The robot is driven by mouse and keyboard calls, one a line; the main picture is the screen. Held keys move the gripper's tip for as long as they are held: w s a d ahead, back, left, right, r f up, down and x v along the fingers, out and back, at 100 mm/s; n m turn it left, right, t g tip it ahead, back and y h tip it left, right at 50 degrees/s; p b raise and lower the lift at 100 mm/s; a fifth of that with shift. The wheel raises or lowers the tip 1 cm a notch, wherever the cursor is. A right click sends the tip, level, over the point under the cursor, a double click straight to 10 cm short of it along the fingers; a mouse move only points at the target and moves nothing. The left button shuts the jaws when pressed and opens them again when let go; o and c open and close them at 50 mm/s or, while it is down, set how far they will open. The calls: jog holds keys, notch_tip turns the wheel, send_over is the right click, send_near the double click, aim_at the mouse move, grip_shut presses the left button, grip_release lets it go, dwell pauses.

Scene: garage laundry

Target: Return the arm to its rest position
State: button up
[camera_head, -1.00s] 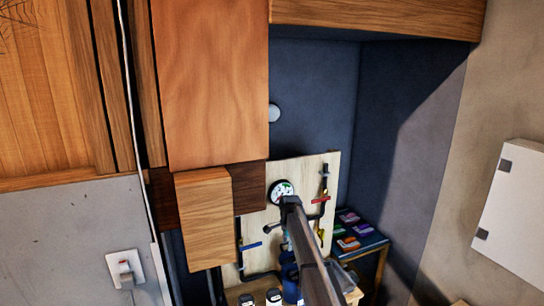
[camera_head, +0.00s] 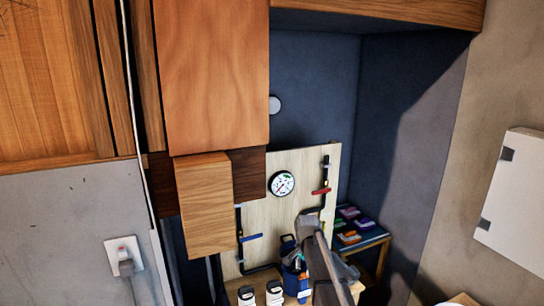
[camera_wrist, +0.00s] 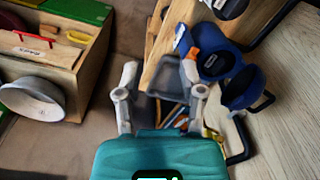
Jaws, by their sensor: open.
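My arm (camera_head: 325,265) rises from the bottom of the head view, in front of the pipe board and a small wooden bench. My gripper's own tips are hard to make out there. In the wrist view, my gripper (camera_wrist: 162,76) shows a teal body and two pale fingers spread apart. No object is held between them. Beyond the fingers lie a wooden surface, a dark grey item and blue round parts (camera_wrist: 213,55); I cannot tell their exact distance.
The pale board (camera_head: 260,210) carries a gauge (camera_head: 282,184), pipes and a red-handled valve. Wooden cabinets (camera_head: 212,75) hang at upper left. A small table (camera_head: 372,246) with coloured packets stands right. A wooden box (camera_wrist: 50,55) shows in the wrist view.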

jog(key=s+d+f+n+b, duration=0.2)
jog(key=s+n, duration=0.1)
jog(key=s, duration=0.5)
jog(key=s+d+f+n+b, duration=0.1)
jog(key=s+f+n+b, duration=0.1)
jog(key=s, duration=0.6)
jog(key=s+d+f+n+b, duration=0.2)
jog(key=s+f+n, duration=0.1)
jog(key=s, duration=0.6)
jog(key=shift+d+n, duration=0.3)
jog(key=shift+d, duration=0.05)
